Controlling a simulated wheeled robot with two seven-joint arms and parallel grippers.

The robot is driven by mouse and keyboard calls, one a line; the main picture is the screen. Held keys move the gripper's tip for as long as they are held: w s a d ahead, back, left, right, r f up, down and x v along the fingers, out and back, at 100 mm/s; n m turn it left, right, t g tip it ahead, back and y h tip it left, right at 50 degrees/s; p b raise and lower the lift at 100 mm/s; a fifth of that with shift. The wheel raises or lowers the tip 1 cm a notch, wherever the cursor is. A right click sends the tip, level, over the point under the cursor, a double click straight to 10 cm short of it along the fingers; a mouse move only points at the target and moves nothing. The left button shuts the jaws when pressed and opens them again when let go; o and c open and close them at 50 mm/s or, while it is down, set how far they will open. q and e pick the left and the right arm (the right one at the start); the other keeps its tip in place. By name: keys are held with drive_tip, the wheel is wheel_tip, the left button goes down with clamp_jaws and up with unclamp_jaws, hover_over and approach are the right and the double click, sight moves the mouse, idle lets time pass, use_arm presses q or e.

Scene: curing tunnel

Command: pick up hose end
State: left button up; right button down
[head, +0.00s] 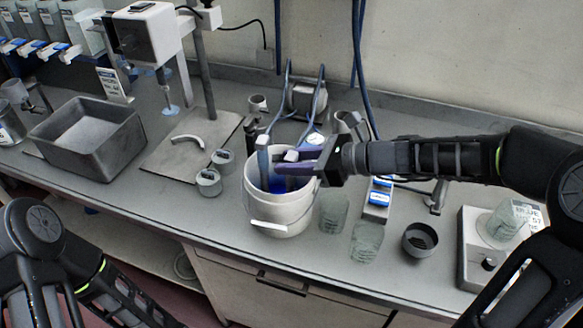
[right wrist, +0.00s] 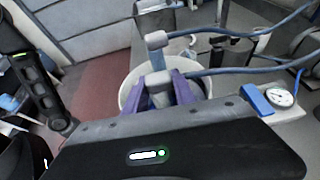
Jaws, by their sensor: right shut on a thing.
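My right gripper (head: 284,163), with purple fingers, reaches in from the right over the white bucket (head: 280,214). It is shut on a pale grey hose end (head: 292,155), at the bucket's mouth. The right wrist view shows this hose end (right wrist: 184,90) between the purple fingers, with a blue hose (right wrist: 245,70) running off to the right. A second hose end (head: 263,160) hangs upright at the bucket's left rim, apart from the fingers; it also shows in the right wrist view (right wrist: 157,45). Blue shows inside the bucket. My left gripper is out of view; only its arm shows at lower left.
A pump-like unit (head: 307,101) stands behind the bucket. Clear glass beakers (head: 333,212) and a dark bowl (head: 420,241) stand to its right, small grey cups (head: 209,182) to its left. A grey bin (head: 88,140) stands farther left. A gauge (right wrist: 281,94) lies near the hose.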

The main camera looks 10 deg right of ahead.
wheel_tip(320, 180, up, 16)
drive_tip(key=s+d+b, duration=0.1)
drive_tip(key=s+d, duration=0.9)
drive_tip(key=d, duration=0.5)
drive_tip(key=shift+b, duration=0.4)
drive_tip(key=shift+s, duration=0.1)
wheel_tip(320, 180, up, 6)
drive_tip(key=p, duration=0.6)
drive_tip(key=shift+p, duration=0.3)
drive_tip(key=shift+a, duration=0.1)
